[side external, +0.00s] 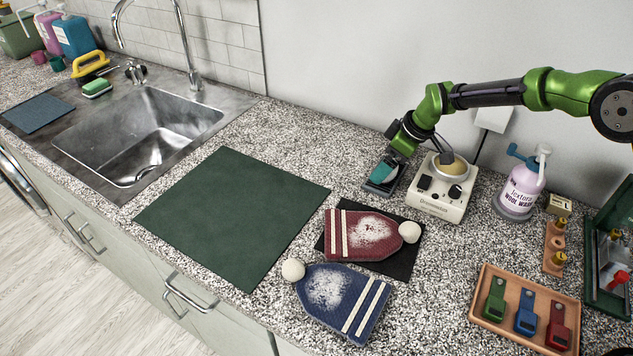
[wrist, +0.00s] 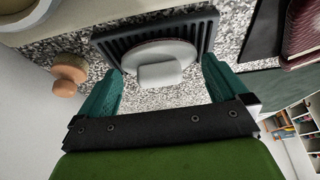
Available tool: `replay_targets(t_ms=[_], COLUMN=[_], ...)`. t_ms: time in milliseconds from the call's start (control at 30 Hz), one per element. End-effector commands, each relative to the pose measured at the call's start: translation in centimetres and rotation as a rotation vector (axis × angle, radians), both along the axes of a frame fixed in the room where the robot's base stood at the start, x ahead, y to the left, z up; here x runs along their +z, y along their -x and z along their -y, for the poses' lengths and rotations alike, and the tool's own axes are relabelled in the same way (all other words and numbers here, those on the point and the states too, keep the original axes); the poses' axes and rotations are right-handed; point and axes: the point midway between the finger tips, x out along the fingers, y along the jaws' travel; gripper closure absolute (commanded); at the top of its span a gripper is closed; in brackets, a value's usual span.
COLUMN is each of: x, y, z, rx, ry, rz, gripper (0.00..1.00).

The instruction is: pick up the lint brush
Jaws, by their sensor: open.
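What looks like the lint brush is a pale oval piece with a raised block grip (wrist: 160,73). It lies on a dark ribbed tray (wrist: 208,28) in the wrist view. My gripper (wrist: 164,72) is open, with its teal fingers apart on either side of the pale piece. I cannot tell whether the fingers touch it. In the side view my gripper (side external: 385,171) points down, low over the dark tray (side external: 371,188), left of a cream device (side external: 441,190); the pale piece is hidden there.
A red knit hat (side external: 362,236) lies on a black mat (side external: 405,261), with a blue hat (side external: 340,302) in front. A wooden tray (side external: 476,312) holds coloured tools. A purple bottle (side external: 521,190) stands at right. A wooden knob (wrist: 68,75) is beside the ribbed tray. The green mat (side external: 235,215) is bare.

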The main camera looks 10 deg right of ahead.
Motion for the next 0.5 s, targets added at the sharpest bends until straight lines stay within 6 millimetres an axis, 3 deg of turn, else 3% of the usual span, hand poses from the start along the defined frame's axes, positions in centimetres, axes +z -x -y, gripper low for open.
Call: replay_targets(t_ms=[100,367,500], x=[0.03,0.05,0.07], y=[0.00,0.02,0.01], z=[0.00,0.01,0.00], rx=[0.000,0.000,0.000], ry=[0.000,0.000,0.000], rz=[0.000,0.000,0.000], gripper=[0.00,0.38,0.42])
